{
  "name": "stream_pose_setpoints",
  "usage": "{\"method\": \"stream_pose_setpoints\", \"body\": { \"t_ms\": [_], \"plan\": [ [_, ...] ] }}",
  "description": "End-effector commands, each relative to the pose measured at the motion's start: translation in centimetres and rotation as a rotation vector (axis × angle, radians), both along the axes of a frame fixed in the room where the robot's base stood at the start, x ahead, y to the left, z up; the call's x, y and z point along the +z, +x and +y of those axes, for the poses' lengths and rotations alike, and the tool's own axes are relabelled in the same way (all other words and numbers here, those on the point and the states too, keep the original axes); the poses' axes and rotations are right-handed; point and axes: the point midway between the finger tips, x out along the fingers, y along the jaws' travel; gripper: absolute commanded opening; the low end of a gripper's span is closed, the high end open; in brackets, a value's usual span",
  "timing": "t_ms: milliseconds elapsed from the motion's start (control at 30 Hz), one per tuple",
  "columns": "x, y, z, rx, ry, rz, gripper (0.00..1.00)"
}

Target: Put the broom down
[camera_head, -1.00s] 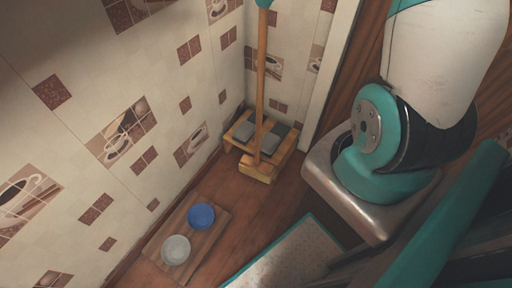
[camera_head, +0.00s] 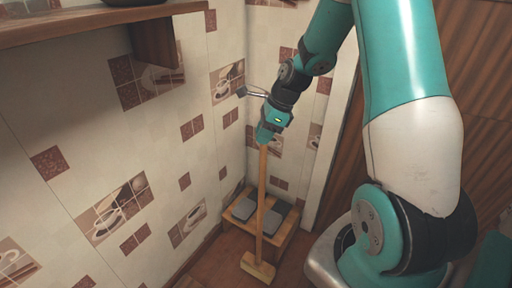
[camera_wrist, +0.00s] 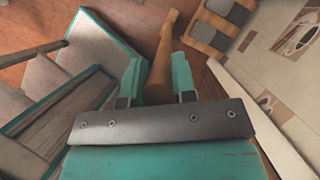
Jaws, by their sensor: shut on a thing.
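The broom stands nearly upright in the corner, with a long wooden handle (camera_head: 262,190) and a pale wooden head (camera_head: 257,268) low down, in front of a small stool. I cannot tell for sure whether the head touches the floor. My gripper (camera_head: 264,138) is at the top of the handle and shut on it. In the wrist view the handle (camera_wrist: 160,72) runs away from me between the two teal fingers of my gripper (camera_wrist: 157,82). The fingers hide part of the handle's upper end.
The wooden stool (camera_head: 285,236) with grey pads stands right behind the broom, close to the tiled walls (camera_head: 205,150). It also shows in the wrist view (camera_wrist: 207,35). A wooden shelf (camera_head: 95,22) juts from the left wall. A wood-panelled surface (camera_head: 470,75) is at the right.

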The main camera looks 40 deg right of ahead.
Motion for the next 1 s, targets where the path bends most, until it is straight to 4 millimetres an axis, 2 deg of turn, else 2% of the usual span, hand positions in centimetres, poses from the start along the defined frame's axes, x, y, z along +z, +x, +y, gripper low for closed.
{"method": "stream_pose_setpoints", "body": {
  "t_ms": [300, 700, 733, 800, 833, 1000],
  "plan": [
    [-4.0, 0.0, 0.0, 0.001, 0.001, 0.000, 0.00],
    [-4.4, 0.0, -0.1, 0.001, 0.000, -0.002, 0.00],
    [-4.4, 0.0, -0.1, 0.001, -0.001, -0.001, 0.30],
    [-4.4, 0.0, -0.1, 0.001, -0.001, -0.001, 0.46],
    [-4.4, 0.0, -0.1, 0.001, -0.001, -0.001, 0.51],
    [-4.4, 0.0, -0.1, 0.001, 0.000, 0.000, 0.51]
  ]
}}
